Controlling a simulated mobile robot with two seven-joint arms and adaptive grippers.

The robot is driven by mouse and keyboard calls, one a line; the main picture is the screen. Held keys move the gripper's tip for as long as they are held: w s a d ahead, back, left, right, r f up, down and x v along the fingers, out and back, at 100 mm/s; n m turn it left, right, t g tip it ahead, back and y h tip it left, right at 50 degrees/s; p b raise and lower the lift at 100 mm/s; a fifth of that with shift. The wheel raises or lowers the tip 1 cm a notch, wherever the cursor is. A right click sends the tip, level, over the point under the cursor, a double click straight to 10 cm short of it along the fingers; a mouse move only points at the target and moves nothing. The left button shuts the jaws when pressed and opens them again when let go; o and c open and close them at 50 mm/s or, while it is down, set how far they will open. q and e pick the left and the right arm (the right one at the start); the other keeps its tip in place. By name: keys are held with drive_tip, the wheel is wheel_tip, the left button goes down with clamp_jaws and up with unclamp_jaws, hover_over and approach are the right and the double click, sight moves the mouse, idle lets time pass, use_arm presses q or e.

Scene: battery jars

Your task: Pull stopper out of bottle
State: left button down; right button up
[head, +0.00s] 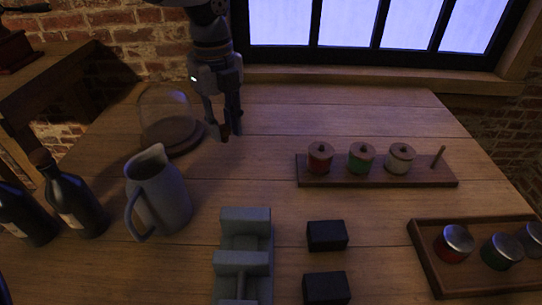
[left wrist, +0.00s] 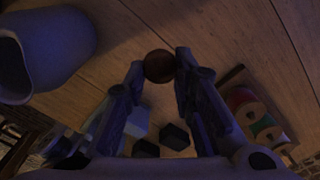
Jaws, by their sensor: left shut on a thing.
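My left gripper (head: 230,133) points down over the back left of the table, just right of a glass dome (head: 167,112). In the left wrist view my left gripper (left wrist: 159,68) is shut on a small round dark-brown thing (left wrist: 159,66), which looks like a stopper. A dark bottle (head: 75,205) stands upright at the left with a brown stopper (head: 41,158) in its neck. A second dark bottle (head: 24,216) stands beside it, its top not clearly seen. The gripper is well away from both bottles. My right gripper is not in view.
A grey jug (head: 159,195) stands between the bottles and the middle. A grey block stand (head: 243,260), two black blocks (head: 327,236), a spool rack (head: 375,176) and a jar tray (head: 424,252) fill the front and right. The back middle is clear.

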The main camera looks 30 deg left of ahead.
use_arm(q)
drive_tip(key=w+d+f, duration=0.4)
drive_tip(key=d, duration=0.1)
drive_tip(key=b, duration=0.2)
hover_over(280, 173)
drive_tip(key=f, duration=0.4)
drive_tip(key=shift+s+a+f, duration=0.25)
drive_tip(key=shift+a+f, duration=0.05)
drive_tip(key=shift+f, duration=0.05)
drive_tip(key=shift+w+d+f, duration=0.15)
drive_tip(key=shift+f, duration=0.75)
drive_tip(key=shift+w+d+f, duration=0.1)
drive_tip(key=shift+d+f, duration=0.05)
drive_tip(key=shift+f, duration=0.75)
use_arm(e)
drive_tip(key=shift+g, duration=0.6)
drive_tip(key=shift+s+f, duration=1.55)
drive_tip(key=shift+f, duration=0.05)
use_arm(q)
drive_tip(key=shift+f, duration=0.2)
drive_tip(key=c, duration=1.6)
unclamp_jaws()
drive_tip(key=shift+c, duration=0.2)
